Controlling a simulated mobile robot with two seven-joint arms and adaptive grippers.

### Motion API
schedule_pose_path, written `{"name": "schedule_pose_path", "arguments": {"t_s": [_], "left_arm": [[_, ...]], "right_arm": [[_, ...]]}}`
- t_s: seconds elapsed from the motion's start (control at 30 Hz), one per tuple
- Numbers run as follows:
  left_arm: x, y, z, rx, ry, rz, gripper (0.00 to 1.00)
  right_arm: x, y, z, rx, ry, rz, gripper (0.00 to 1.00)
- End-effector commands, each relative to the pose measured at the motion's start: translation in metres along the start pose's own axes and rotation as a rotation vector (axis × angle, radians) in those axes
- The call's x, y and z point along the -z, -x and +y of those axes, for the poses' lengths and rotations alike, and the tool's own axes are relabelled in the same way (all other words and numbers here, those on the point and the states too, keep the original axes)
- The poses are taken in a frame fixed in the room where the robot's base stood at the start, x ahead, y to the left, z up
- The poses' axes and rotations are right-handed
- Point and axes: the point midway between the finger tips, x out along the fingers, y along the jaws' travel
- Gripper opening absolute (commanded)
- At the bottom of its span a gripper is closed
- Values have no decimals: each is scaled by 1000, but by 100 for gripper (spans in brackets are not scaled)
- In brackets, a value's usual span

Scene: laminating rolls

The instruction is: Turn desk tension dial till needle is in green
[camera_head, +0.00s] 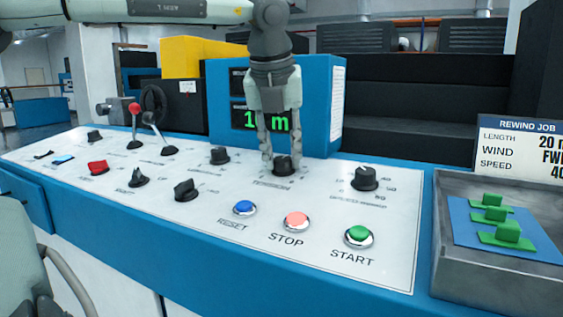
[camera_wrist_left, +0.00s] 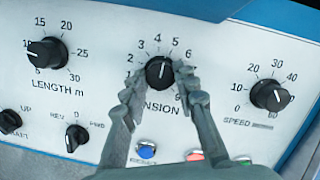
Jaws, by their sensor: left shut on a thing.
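In the left wrist view, the dial (camera_wrist_left: 159,72) is between the two fingertips of my left gripper (camera_wrist_left: 158,83). Its white mark points up, roughly between 4 and 5, on a scale of printed numbers. The fingers cover some of the numbers and part of the TENSION label. I see no needle or green zone in either view. My right gripper is not in view.
The speed dial (camera_head: 365,178) stands right of the tension dial, the length dial (camera_head: 219,155) left. Reset (camera_head: 244,208), stop (camera_head: 296,220) and start (camera_head: 359,236) buttons lie in front. A blue display box (camera_head: 321,110) stands close behind my gripper. A grey tray (camera_head: 470,277) sits right.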

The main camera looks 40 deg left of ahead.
Motion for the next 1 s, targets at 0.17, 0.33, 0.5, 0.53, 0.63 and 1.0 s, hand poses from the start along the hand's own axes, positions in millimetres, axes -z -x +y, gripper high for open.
{"name": "schedule_pose_path", "arguments": {"t_s": [0.17,0.33,0.5,0.53,0.63,1.0], "left_arm": [[0,0,0,0,2,1,0],[0,0,0,0,1,1,37],[0,0,0,0,0,1,49],[0,0,0,0,0,1,49],[0,0,0,0,0,1,49],[-1,39,0,0,2,-5,49]], "right_arm": [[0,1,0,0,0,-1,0],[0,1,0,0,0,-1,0],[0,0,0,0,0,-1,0],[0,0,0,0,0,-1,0],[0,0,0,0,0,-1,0],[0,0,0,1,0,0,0]]}}
